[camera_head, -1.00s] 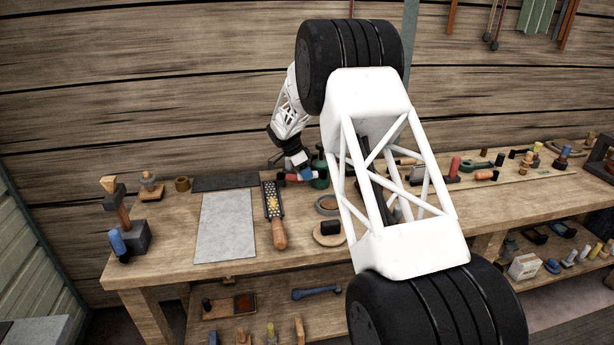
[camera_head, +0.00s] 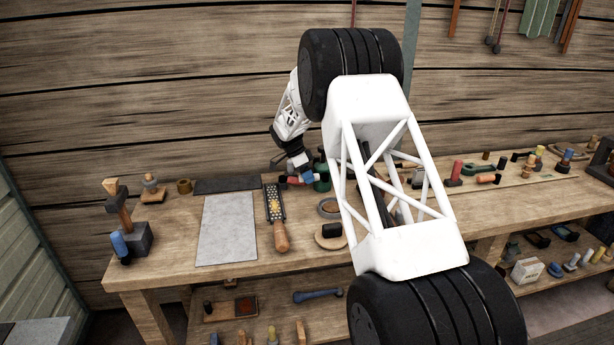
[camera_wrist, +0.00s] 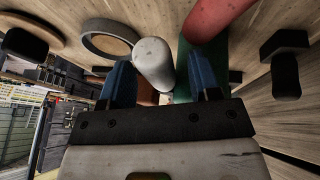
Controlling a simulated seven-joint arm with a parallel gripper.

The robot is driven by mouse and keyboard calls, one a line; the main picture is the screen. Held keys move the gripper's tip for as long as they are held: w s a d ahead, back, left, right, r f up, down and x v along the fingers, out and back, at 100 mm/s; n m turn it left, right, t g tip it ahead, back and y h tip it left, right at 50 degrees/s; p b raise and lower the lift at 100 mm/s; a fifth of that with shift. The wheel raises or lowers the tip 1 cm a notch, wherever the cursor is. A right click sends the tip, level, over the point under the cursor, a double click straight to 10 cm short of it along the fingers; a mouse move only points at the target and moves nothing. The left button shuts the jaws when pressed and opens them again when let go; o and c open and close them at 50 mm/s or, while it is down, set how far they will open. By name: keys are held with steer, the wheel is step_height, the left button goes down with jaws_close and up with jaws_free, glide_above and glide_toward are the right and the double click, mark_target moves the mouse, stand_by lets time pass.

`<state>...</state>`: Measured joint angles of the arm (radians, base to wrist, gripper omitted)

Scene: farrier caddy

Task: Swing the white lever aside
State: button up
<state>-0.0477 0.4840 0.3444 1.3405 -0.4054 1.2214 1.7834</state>
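The white lever (camera_wrist: 153,62) shows in the wrist view as a pale, round-ended rod. Its end lies between the two blue fingers of my gripper (camera_wrist: 160,82), close to the left finger. I cannot tell whether they touch. The fingers are apart. A green body (camera_wrist: 187,62) is behind the right finger, and a red cylinder (camera_wrist: 215,16) extends above it. In the head view my gripper (camera_head: 300,164) is low over the bench beside the green body (camera_head: 322,178) and the red part (camera_head: 293,180).
On the wooden bench (camera_head: 160,265), a rasp (camera_head: 274,205) with a wooden handle and a grey sheet (camera_head: 227,230) lie left of my gripper. A ring (camera_head: 328,207) and a round wooden block (camera_head: 330,240) are in front. Several small tools stand to the right.

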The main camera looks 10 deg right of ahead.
steer(key=shift+r, duration=0.1)
steer(key=v, duration=0.7)
steer(key=shift+r, duration=0.2)
steer(key=shift+a, duration=0.15)
stand_by(0.4)
steer(key=shift+s+r, duration=0.25)
steer(key=shift+r, duration=0.15)
steer(key=s+d+r+n+t+y, duration=0.1)
steer(key=s+r+n, duration=0.2)
steer(key=s+r, duration=0.55)
steer(key=s+r+n+t+y, duration=0.1)
steer(key=s+r+n, duration=0.2)
steer(key=s, duration=1)
steer(key=s+d+r+n, duration=0.1)
steer(key=s+r+n, duration=0.2)
steer(key=s+r, duration=0.55)
steer(key=s+f+n+t, duration=0.1)
steer(key=s+f+n, duration=0.1)
steer(key=s, duration=1)
steer(key=s+f+n+t+y, duration=0.1)
steer(key=s+f+n, duration=0.2)
steer(key=s, duration=0.9)
steer(key=s+f+n+y, duration=0.1)
steer(key=s+f+n, duration=0.2)
steer(key=s, duration=0.9)
steer(key=shift+a+n+t, duration=0.3)
steer(key=shift+a+t, duration=0.05)
steer(key=shift+t, duration=0.05)
